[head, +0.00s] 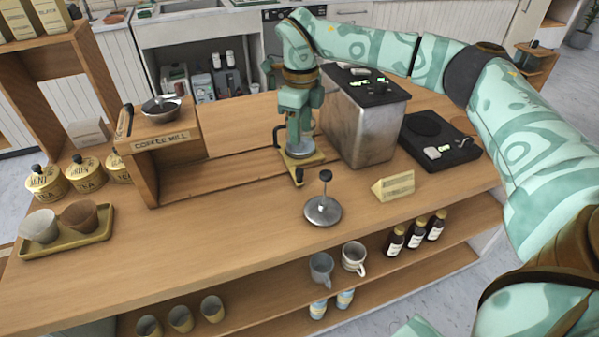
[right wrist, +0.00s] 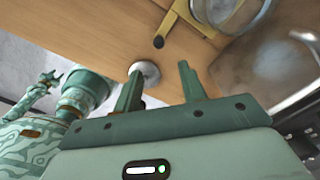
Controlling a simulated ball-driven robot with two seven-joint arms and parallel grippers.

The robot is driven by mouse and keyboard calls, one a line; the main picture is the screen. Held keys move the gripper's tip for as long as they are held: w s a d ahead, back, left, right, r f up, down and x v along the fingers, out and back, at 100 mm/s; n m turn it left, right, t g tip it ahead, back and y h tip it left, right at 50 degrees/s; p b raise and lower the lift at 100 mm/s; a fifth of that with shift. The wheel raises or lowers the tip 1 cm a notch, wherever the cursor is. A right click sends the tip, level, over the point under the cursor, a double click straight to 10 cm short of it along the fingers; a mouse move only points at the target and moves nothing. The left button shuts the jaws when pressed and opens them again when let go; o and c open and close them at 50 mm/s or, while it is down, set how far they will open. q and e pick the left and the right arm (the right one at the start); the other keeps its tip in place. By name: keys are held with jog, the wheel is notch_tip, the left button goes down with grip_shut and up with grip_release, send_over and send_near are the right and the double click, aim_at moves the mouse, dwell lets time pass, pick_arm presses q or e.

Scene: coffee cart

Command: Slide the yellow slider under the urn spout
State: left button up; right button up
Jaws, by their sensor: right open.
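The yellow slider (head: 312,159) lies on the counter left of the metal urn (head: 362,125), with a black knob at its near end. A clear round vessel seems to sit on it, partly hidden by my right gripper (head: 291,139). The slider (right wrist: 172,20) and its knob also show in the right wrist view, beyond the fingers. My right gripper (right wrist: 160,86) is open, its two fingers apart with no slider between them. In the head view it points down over the slider. I cannot make out the urn spout.
A round steel piece with a black-topped stem (head: 322,210) stands in front of the slider. A small yellow sign (head: 393,186) is to its right.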

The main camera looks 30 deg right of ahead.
aim_at(300, 170)
notch_tip(300, 170, down, 13)
jog(key=b, duration=0.3)
jog(key=shift+f, duration=0.2)
jog(key=shift+a, duration=0.1)
